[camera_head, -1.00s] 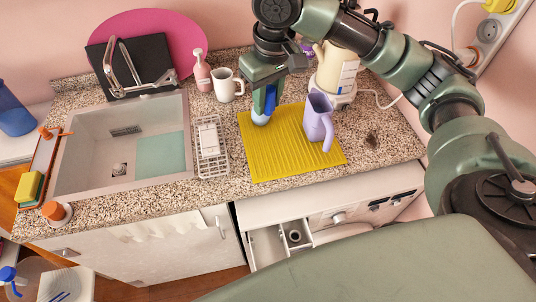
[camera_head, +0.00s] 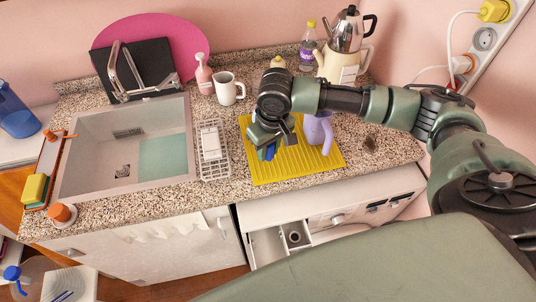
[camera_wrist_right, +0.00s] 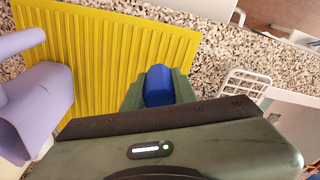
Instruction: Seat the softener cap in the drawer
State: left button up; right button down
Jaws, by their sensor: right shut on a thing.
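My right gripper (camera_head: 268,152) is above the left part of the yellow ribbed mat, shut on a blue piece that I take to be the softener cap. In the wrist view the cap (camera_wrist_right: 158,86) sits between the fingers. The drawer (camera_head: 268,244) of the white front under the counter is pulled out, below and in front of the gripper. It has compartments, and a round grey ring (camera_head: 294,236) shows in the right one. The cap is apart from the drawer. My left gripper is out of view.
A lilac jug (camera_head: 318,132) stands on the yellow mat (camera_head: 300,164), close to my right arm. A white wire rack (camera_head: 213,150) and the sink (camera_head: 85,150) are left of it. A mug (camera_head: 228,88), kettle (camera_head: 344,40) and purple-labelled bottle (camera_head: 308,48) stand behind.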

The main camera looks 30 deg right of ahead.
aim_at(268, 158)
notch_tip(268, 158, down, 3)
jog(key=shift+s+r+p, duration=0.1)
jog(key=shift+p, duration=0.95)
jog(key=shift+f, duration=0.2)
jog(key=shift+f, duration=0.2)
jog(key=c, duration=1.1)
grip_release()
